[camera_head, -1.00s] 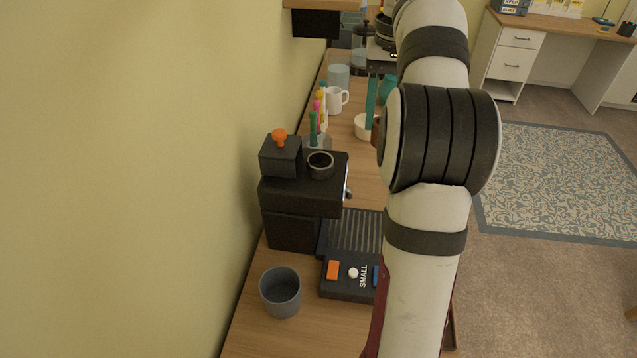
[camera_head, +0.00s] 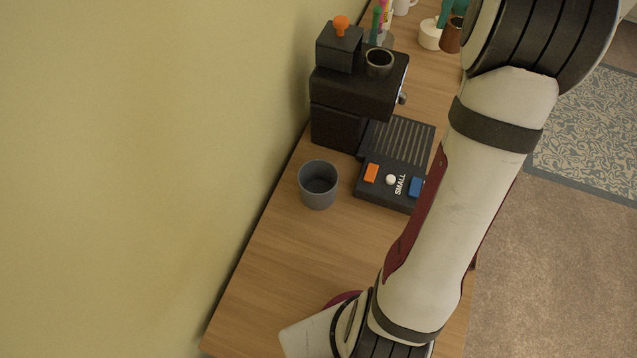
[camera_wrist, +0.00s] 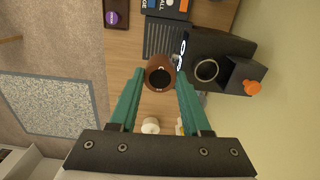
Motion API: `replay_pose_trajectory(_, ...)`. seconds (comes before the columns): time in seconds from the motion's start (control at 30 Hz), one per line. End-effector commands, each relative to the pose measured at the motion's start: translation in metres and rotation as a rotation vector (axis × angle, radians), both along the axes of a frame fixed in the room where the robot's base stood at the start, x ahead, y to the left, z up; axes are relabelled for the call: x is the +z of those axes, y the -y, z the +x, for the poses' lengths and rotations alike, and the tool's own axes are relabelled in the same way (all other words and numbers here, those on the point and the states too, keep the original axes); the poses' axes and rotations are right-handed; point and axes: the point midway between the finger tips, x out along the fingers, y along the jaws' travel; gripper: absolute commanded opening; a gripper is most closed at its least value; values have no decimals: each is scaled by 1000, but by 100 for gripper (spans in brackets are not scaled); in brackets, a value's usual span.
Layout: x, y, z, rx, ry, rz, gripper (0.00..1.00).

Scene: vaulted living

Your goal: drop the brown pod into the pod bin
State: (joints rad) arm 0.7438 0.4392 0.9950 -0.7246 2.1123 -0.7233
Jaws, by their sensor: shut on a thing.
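The brown pod (camera_wrist: 160,73) is held between the teal fingertips of my gripper (camera_wrist: 159,80) in the wrist view. Its dark open top faces the camera. In the head view the brown pod (camera_head: 452,36) and the teal fingers (camera_head: 450,12) show at the top right, partly cut off by the frame edge and my arm. A grey round open container (camera_head: 318,187), which looks like the pod bin, stands on the wooden counter in front of the coffee machine. It looks empty, stands well apart from my gripper, and is not visible in the wrist view.
The black coffee machine (camera_head: 355,90) has an orange knob and a round cup on top. A button panel (camera_head: 385,187) marked SMALL sits before it. A tray with a purple pod (camera_wrist: 110,18) shows in the wrist view. Counter near the bin is clear.

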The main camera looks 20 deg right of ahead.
Motion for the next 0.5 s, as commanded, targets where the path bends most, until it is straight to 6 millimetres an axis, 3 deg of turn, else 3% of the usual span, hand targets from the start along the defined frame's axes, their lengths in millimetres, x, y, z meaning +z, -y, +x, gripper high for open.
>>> replay_pose_trajectory(0.17, -19, -27, 10, 21, -18, -2, 0)
replay_pose_trajectory(0.33, -66, -97, 23, 44, -33, -12, 0)
replay_pose_trajectory(0.5, -117, -171, 14, 35, -18, -8, 0)
